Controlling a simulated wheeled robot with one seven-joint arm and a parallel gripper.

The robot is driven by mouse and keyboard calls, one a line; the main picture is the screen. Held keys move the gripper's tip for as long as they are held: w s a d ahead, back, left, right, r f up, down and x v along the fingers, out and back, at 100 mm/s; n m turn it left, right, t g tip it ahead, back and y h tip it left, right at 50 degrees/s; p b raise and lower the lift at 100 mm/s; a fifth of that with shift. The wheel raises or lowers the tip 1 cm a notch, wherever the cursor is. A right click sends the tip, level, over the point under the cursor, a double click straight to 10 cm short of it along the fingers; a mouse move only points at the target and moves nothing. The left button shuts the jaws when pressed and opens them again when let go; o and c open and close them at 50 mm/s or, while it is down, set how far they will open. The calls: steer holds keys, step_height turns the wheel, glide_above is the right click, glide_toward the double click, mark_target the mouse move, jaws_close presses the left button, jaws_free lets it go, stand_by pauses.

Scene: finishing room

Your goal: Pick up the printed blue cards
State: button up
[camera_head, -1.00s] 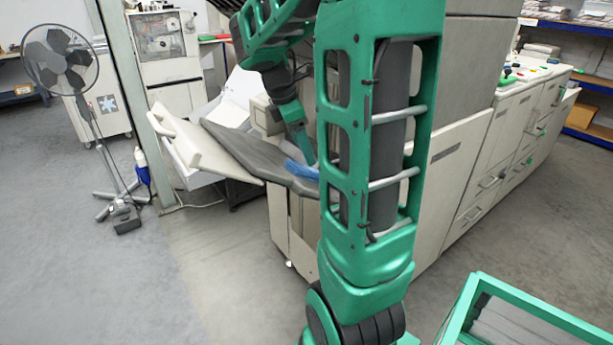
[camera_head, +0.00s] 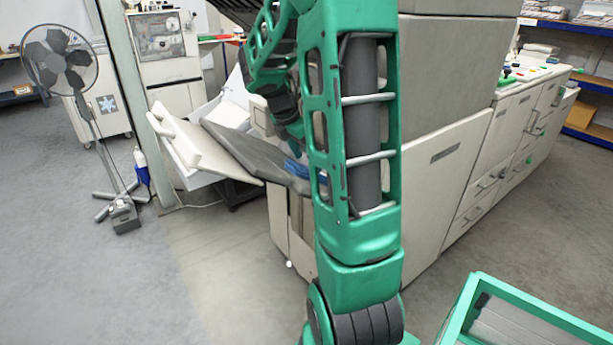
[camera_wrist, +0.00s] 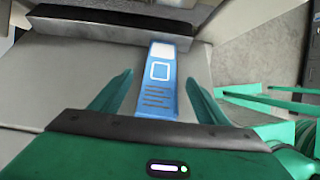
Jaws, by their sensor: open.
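The printed blue cards (camera_wrist: 158,85) lie as a narrow stack on the grey output tray (camera_wrist: 85,72) in the wrist view. White print shows on the top card. My gripper (camera_wrist: 160,90) is open, with one green finger on each side of the cards and a gap to them. I cannot tell how far above the tray the fingertips are. In the head view, the blue cards (camera_head: 297,170) show partly at the lower end of the dark tray (camera_head: 245,152).
The large cream printer (camera_head: 445,165) stands behind my arm. A pale side panel (camera_head: 195,150) juts out left of the tray. A green-framed cart (camera_head: 535,318) is at the lower right. A fan (camera_head: 65,70) stands at the left. The floor at left front is clear.

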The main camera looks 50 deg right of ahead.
mark_target(308, 168)
steer(key=shift+a+x, duration=0.2)
steer(key=shift+x, duration=1.7)
steer(key=shift+f, duration=0.3)
steer(key=c, duration=1.2)
steer(key=shift+c, duration=0.5)
steer(key=shift+r, duration=0.15)
